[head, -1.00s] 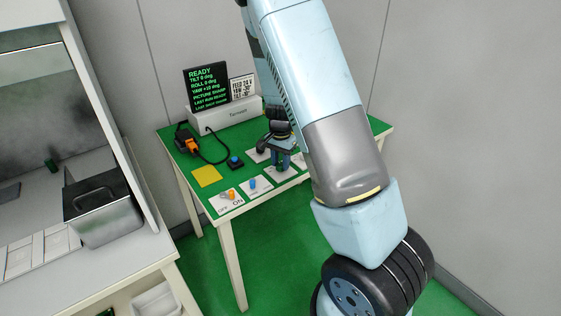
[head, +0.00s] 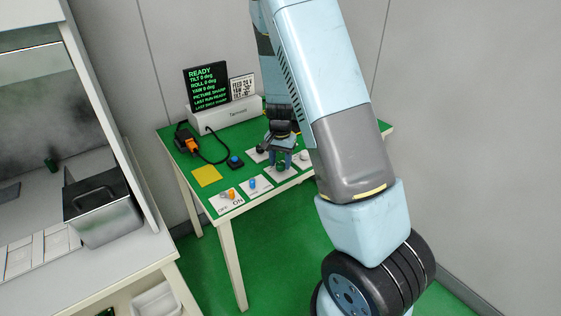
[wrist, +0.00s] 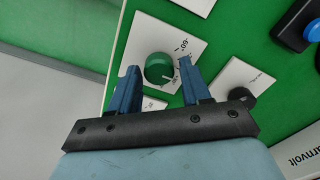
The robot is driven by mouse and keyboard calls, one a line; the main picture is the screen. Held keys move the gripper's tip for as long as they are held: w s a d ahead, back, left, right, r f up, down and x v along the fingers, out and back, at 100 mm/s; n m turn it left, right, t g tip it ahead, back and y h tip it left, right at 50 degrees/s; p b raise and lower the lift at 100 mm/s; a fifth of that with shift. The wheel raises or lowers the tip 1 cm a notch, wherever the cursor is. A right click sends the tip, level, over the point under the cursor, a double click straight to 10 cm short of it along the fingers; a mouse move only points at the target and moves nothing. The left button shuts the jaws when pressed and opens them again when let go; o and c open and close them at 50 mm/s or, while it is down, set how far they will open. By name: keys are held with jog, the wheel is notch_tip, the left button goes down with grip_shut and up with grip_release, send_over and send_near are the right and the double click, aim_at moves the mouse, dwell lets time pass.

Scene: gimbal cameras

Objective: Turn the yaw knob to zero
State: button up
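The yaw knob appears to be the green round knob (wrist: 158,68) on a white scale card (wrist: 196,46) in the wrist view. In the head view the green knob (head: 281,167) is partly hidden by my gripper (head: 285,157). In the wrist view my gripper (wrist: 158,66) has its two blue fingers apart, one on each side of the knob, with a visible gap to it. The gripper looks open and empty. The small screen (head: 208,88) reads READY, with tilt 0, roll 0 and what looks like yaw 0 deg.
The green-topped table (head: 185,163) also bears a blue button (head: 235,161), a yellow square (head: 207,175), an orange-and-black plug (head: 187,143), an orange switch (head: 231,194) and a blue knob (head: 252,183). A dark knob (wrist: 241,95) lies close to my right finger.

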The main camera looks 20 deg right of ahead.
aim_at(280, 163)
jog(key=shift+o, duration=1)
notch_tip(280, 163, up, 14)
jog(key=shift+f, duration=0.2)
jog(key=s+r+n+t+y, duration=0.1)
jog(key=s+r+n+t, duration=0.25)
jog(key=s+r, duration=1.1)
jog(key=s+a+r+n+t+h, duration=0.1)
jog(key=s+r+n, duration=0.3)
jog(key=s, duration=1)
notch_tip(280, 163, up, 2)
jog(key=shift+r+t, duration=0.1)
jog(key=shift+t, duration=0.45)
jog(key=shift+a, duration=0.1)
dwell(2.6)
